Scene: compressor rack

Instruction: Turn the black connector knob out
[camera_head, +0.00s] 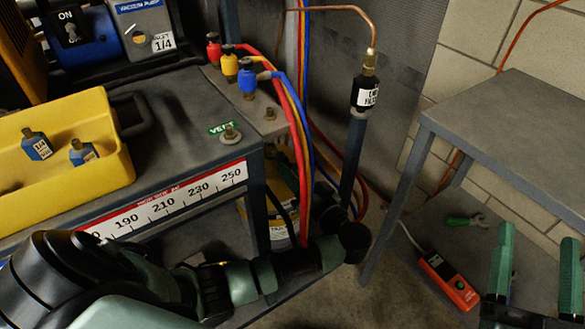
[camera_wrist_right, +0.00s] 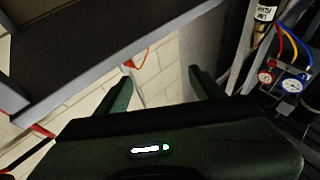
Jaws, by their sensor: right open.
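I cannot clearly pick out a black connector knob. A black cylinder with a white label (camera_head: 367,93) hangs under a brass fitting on a copper pipe. Red (camera_head: 214,47), yellow (camera_head: 230,68) and blue (camera_head: 247,79) hose connectors stand on the rack's corner. My left arm reaches along the rack's front; its dark end (camera_head: 327,205) is near the hoses and the rack's leg, and its fingers cannot be made out. My right gripper (camera_head: 537,236) is open and empty at the lower right, apart from these things; its two green fingers also show in the right wrist view (camera_wrist_right: 160,72).
A yellow bin (camera_head: 110,150) with small blue bottles sits on the rack at left. A grey table (camera_head: 510,130) stands at right. An orange meter (camera_head: 448,281) and a green-handled tool (camera_head: 463,221) lie below it. Red and blue gauges (camera_wrist_right: 292,85) show in the right wrist view.

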